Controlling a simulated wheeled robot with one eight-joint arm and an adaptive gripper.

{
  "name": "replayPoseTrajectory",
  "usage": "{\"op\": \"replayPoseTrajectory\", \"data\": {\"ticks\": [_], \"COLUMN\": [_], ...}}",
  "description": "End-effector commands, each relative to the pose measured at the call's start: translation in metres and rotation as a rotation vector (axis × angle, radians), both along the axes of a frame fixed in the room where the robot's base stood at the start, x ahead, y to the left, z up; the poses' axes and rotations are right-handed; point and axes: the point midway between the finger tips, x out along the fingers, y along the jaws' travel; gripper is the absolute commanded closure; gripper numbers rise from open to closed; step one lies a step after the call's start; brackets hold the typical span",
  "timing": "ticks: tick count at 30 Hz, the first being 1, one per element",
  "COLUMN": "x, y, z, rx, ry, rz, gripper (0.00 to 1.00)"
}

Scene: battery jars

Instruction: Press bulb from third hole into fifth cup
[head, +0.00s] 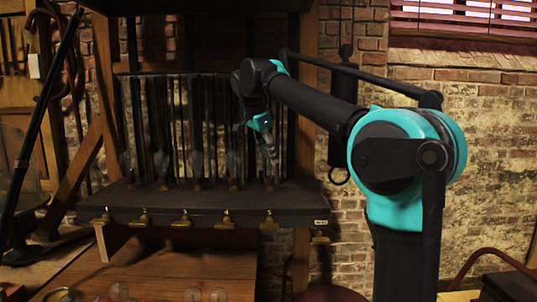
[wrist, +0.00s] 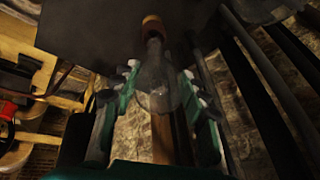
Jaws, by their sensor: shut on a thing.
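My gripper (head: 268,152) points down above the right part of the dark shelf. In the wrist view its teal and black fingers (wrist: 158,100) are shut on a clear glass bulb (wrist: 160,72), one finger on each side. The bulb's narrow neck meets a small orange-brown cup (wrist: 152,24) against the dark shelf. I cannot tell how deep the neck sits in it. In the head view this is the fifth place from the left, with a reddish cup (head: 270,186) just below the fingertips. The third hole cannot be made out.
Several other glass bulbs, such as this one (head: 197,163), stand in a row left of my gripper. Dark upright rods stand close behind them. Brass fittings (head: 183,219) line the front edge of the shelf (head: 170,202). More glass tops (head: 118,290) show at the bottom edge.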

Motion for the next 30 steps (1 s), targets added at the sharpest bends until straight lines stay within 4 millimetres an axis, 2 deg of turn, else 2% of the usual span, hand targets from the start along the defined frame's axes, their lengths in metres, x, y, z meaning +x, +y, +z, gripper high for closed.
{"op": "replayPoseTrajectory", "data": {"ticks": [14, 30], "x": [0.0, 0.001], "y": [0.0, -0.001], "z": [-0.001, -0.011], "rx": [0.0, 0.0], "ry": [0.0, 0.0], "rz": [0.0, 0.0], "gripper": [0.76, 0.76]}}
